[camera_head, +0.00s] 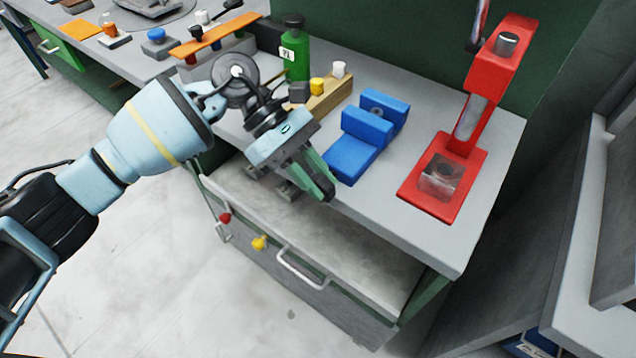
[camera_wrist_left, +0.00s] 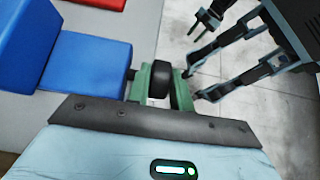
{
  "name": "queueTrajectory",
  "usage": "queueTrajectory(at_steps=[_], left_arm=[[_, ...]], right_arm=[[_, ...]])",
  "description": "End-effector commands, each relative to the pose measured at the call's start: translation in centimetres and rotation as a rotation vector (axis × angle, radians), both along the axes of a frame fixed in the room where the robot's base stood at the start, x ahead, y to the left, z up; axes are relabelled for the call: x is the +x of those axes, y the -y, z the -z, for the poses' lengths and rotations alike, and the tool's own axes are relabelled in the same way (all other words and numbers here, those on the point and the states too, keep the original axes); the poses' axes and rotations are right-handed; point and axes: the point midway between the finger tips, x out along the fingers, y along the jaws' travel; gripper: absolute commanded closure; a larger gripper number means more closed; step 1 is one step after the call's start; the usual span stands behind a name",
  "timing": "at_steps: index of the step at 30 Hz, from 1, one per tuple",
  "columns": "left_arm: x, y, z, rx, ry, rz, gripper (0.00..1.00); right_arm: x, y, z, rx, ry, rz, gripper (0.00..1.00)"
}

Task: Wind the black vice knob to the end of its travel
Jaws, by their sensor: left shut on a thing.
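The blue vice (camera_head: 352,150) stands near the front edge of the grey bench. In the left wrist view it is at the left (camera_wrist_left: 85,62). The black knob (camera_wrist_left: 160,80) is between the green fingers of my left gripper (camera_wrist_left: 161,88), which is shut on it. In the head view my left gripper (camera_head: 318,178) reaches in beside the vice's front end, and its fingers hide the knob. My right gripper (camera_wrist_left: 194,52) shows at the upper right of the left wrist view, its fingers apart and empty. It is outside the head view.
A red press (camera_head: 470,130) stands to the right of the vice. A green bottle (camera_head: 295,55) and a wooden block (camera_head: 332,96) with small coloured pieces are behind my left gripper. Bare bench top (camera_head: 400,215) lies in front of the press. A drawer handle (camera_head: 302,270) sticks out below.

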Motion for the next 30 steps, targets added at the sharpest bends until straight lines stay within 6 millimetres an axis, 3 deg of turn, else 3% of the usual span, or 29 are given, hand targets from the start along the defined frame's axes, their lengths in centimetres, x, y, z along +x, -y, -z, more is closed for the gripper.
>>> queueTrajectory(at_steps=[4,22,23,24,30], left_arm=[[0.17,-0.15,0.24,-0.05,-0.034,-0.002,1.0],[0.25,-0.18,-0.18,-0.088,-0.058,-0.003,1.0],[0.25,-0.18,-0.18,-0.087,-0.059,-0.003,0.77],[0.25,-0.18,-0.18,-0.086,-0.058,-0.003,0.72],[0.18,-0.16,-0.04,-0.085,-0.06,-0.002,0.69]], right_arm=[[0.36,-0.04,1.11,0.002,0.003,0.001,0.64],[0.3,0.11,1.5,-0.002,0.001,-0.007,0.64],[0.28,0.12,1.51,-0.002,0.0,-0.007,0.64],[0.27,0.13,1.54,-0.002,0.0,-0.007,0.64],[0.21,0.13,1.58,-0.003,-0.002,-0.007,0.64]])
